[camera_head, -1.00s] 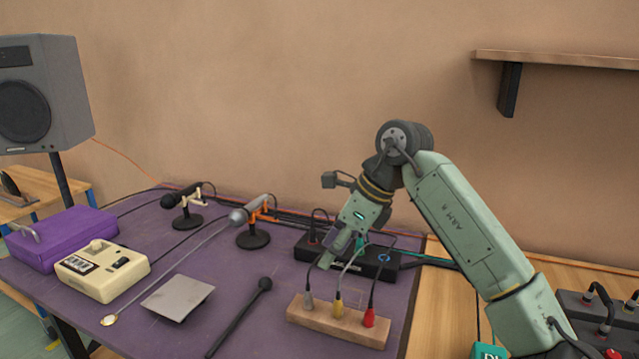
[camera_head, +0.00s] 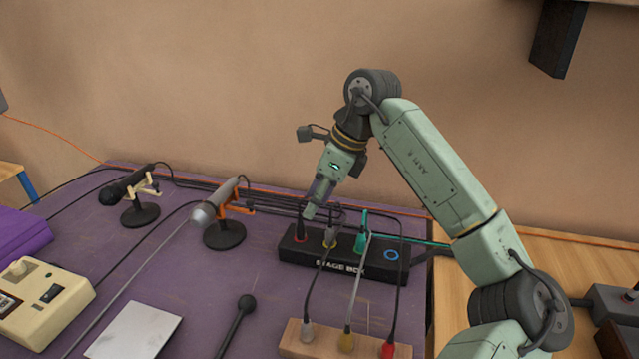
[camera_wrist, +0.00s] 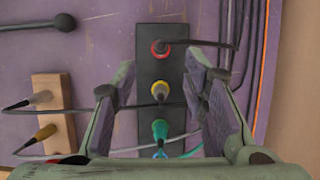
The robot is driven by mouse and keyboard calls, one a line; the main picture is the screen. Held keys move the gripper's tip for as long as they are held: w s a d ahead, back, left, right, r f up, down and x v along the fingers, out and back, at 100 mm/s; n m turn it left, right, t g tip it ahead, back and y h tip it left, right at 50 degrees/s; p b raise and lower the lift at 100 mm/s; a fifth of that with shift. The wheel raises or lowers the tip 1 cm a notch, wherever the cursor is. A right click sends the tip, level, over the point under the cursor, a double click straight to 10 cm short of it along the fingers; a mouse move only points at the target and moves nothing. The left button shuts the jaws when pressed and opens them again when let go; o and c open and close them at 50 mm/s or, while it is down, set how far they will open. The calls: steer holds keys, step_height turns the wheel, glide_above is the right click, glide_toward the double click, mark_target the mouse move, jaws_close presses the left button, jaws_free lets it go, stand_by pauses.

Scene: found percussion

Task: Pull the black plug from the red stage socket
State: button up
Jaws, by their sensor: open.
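The black stage box (camera_head: 343,262) lies on the purple table cover. Its red socket (camera_head: 299,240) is at the left end, with the black plug (camera_head: 300,229) in it and a dark cable leading away. In the wrist view the red socket (camera_wrist: 160,48) and black plug (camera_wrist: 163,47) are at the top of the box, just beyond the fingertips. My gripper (camera_head: 312,210) points down above the left part of the box. In the wrist view my gripper (camera_wrist: 162,70) is open and empty, its fingers either side of the box, apart from the plug.
A grey plug sits in the yellow socket (camera_wrist: 160,91) and a teal plug (camera_wrist: 160,130) in the green one. A wooden block (camera_head: 330,343) with several plugs is in front. Two microphones (camera_head: 125,187) (camera_head: 213,203) stand left. Cables run behind the box.

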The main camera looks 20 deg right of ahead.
mark_target(303, 225)
steer(key=p+x, duration=0.1)
steer(key=x, duration=0.7)
steer(key=shift+p, duration=0.35)
steer(key=shift+c, duration=0.5)
jaws_close()
steer(key=shift+r, duration=0.25)
steer(key=shift+r+p, duration=0.35)
steer(key=shift+r, duration=0.55)
steer(key=shift+r+p, duration=0.35)
steer(key=shift+r, duration=1.15)
